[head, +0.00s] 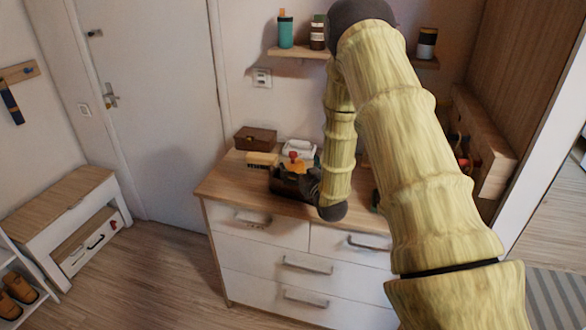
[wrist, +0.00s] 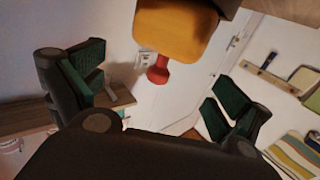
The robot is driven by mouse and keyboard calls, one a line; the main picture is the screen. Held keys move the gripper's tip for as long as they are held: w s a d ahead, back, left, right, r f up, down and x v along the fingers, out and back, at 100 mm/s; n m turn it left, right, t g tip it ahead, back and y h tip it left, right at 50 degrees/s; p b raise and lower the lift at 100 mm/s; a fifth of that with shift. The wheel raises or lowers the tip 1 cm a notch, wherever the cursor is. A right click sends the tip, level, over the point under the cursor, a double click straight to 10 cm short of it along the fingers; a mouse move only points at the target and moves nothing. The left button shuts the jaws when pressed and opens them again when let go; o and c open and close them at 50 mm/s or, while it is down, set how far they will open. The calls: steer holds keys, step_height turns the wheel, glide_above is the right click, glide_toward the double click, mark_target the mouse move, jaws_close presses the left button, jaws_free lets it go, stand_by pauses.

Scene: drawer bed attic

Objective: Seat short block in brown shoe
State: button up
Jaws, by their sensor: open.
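A pair of brown shoes (head: 18,288) stands on the white rack at the lower left in the head view. An orange-yellow block-like thing (wrist: 174,32) with a red knob-like piece (wrist: 158,70) is beyond the fingers. I cannot tell whether it is the short block. No block can be made out in the shoes.
A wall shelf (head: 298,53) with bottles is above. A white bench (head: 66,205) stands left; the floor between is clear.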

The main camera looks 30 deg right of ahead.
mark_target(294, 160)
steer(key=shift+w+d+f+p, duration=0.1)
steer(key=shift+w+d+p, duration=0.1)
steer(key=shift+w+p, duration=0.8)
steer(key=shift+w+d+p, duration=0.2)
steer(key=shift+w+p, duration=0.15)
steer(key=shift+w, duration=1.25)
steer(key=c, duration=0.9)
steer(key=shift+r, duration=0.2)
steer(key=shift+c, duration=0.2)
